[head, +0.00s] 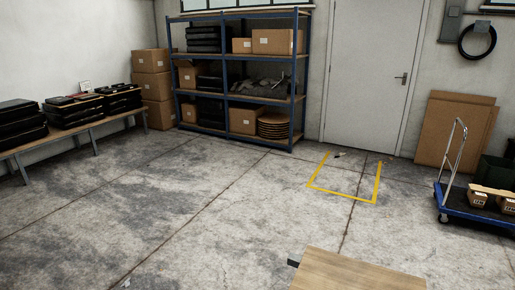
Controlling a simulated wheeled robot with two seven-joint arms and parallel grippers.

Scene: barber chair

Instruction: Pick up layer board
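A flat light-brown wooden board or tabletop (358,274) shows at the bottom edge, right of centre, cut off by the picture. A small dark piece sticks out at its left corner; I cannot tell what it is. Large flat brown sheets (452,130) lean upright against the wall right of the door. I cannot tell which of these is the layer board. Neither of my grippers is clearly in view.
A blue shelf rack (291,102) holds boxes and round stacked pieces. A bench (85,130) with black cases stands left. A blue trolley (480,208) carries small boxes at right. Yellow tape (345,195) marks the floor by the door (365,75). The middle floor is clear.

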